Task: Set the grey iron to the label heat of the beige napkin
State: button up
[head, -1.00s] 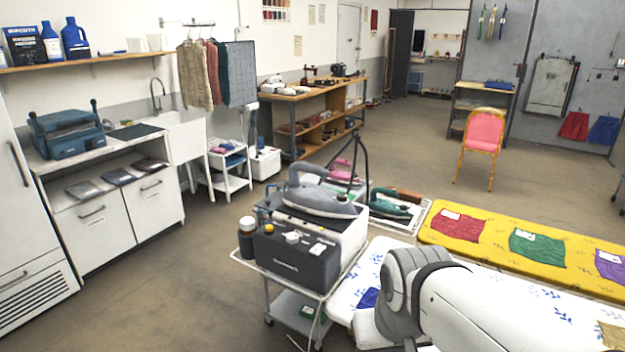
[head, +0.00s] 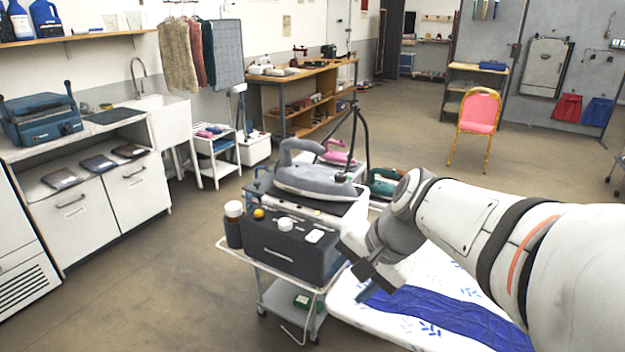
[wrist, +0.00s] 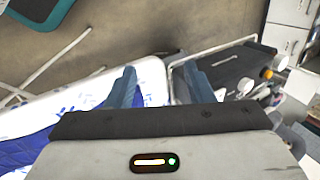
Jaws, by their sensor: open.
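The grey iron (head: 315,180) rests on top of a station with a black front box (head: 285,250) on a white cart. My gripper (head: 368,285) is just right of the box, above the ironing board's end, apart from the knob. In the wrist view, its two blue-grey fingers (wrist: 163,90) are spread with nothing between them. The black box (wrist: 222,72) shows to their right.
A blue cloth (head: 445,312) lies on the white patterned ironing board (head: 375,312). A dark bottle (head: 233,228) stands left of the box. Pink (head: 338,155) and green (head: 383,183) irons stand behind. Floor left of the cart (head: 150,290) is clear.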

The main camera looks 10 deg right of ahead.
jog(key=w+f+m+t+y+b, duration=0.2)
jog(key=w+m+y+b, duration=0.25)
jog(key=w+m, duration=0.35)
jog(key=m+t+y+b, duration=0.3)
jog(key=m+t+b, duration=0.55)
jog(key=m, duration=0.25)
send_near(346, 176)
jog(key=x, duration=0.4)
jog(key=shift+w+d+f+m+g+y, duration=0.1)
jog(key=shift+w+f+m+g+y, duration=0.1)
jog(key=shift+m+g+y, duration=0.1)
jog(key=b+x, duration=0.1)
jog(key=x, duration=0.6)
jog(key=shift+w+r, duration=0.15)
jog(key=shift+w, duration=0.05)
jog(key=shift+c, duration=0.6)
